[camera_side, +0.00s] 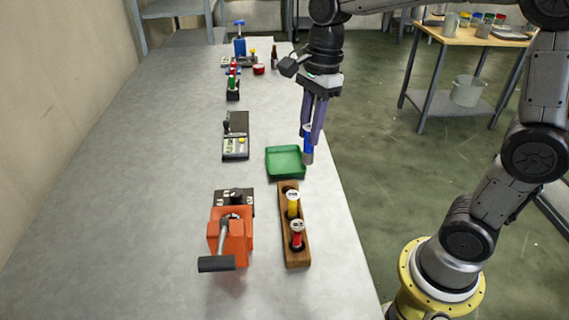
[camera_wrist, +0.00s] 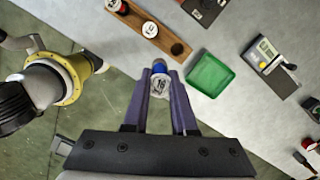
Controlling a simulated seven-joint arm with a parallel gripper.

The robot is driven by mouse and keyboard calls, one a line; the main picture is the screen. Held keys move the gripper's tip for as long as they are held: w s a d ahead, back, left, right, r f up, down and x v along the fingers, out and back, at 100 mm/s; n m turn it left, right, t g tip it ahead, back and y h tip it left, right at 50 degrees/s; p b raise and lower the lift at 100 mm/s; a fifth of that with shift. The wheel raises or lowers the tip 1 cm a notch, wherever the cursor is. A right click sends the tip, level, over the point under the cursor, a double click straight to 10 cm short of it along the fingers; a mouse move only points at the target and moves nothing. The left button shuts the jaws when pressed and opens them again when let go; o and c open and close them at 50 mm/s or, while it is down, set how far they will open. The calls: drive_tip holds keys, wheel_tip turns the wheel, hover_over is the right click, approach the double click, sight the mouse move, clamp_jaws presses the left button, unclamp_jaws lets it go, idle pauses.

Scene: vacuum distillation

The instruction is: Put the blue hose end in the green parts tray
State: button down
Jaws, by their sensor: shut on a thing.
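My gripper (camera_side: 314,126) is shut on the blue hose end (camera_side: 308,153), a short blue cylinder with a grey-white end. It hangs upright in the side view, at the right edge of the green parts tray (camera_side: 270,176). In the wrist view the blue hose end (camera_wrist: 160,68) sits between the fingertips (camera_wrist: 160,76), with a white marked face toward the camera. The green tray (camera_wrist: 211,76) is just right of it there and looks empty. Whether the hose end is over the tray rim or outside it, and its height, I cannot tell exactly.
A wooden rack (camera_side: 296,255) holds a yellow hose end (camera_side: 293,205) and a red one (camera_side: 297,235). An orange device (camera_side: 231,243) with a lever stands left of it. A black-and-grey meter (camera_side: 236,137) lies behind, left of the tray. The table's right edge is close.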

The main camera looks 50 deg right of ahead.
drive_tip(key=d+m, duration=0.2)
drive_tip(key=d, duration=0.5)
drive_tip(key=shift+m, duration=0.3)
drive_tip(key=shift+w+d+f, duration=0.4)
drive_tip(key=shift+w+f, duration=1.85)
drive_tip(key=shift+w, duration=0.1)
drive_tip(key=shift+w+d+f, duration=0.45)
drive_tip(key=shift+w+f, duration=1.85)
drive_tip(key=shift+w, duration=0.05)
drive_tip(key=shift+w+d+f, duration=0.4)
drive_tip(key=shift+w+f, duration=1.85)
drive_tip(key=shift+w, duration=0.1)
drive_tip(key=shift+f, duration=0.15)
drive_tip(key=c, duration=0.7)
unclamp_jaws()
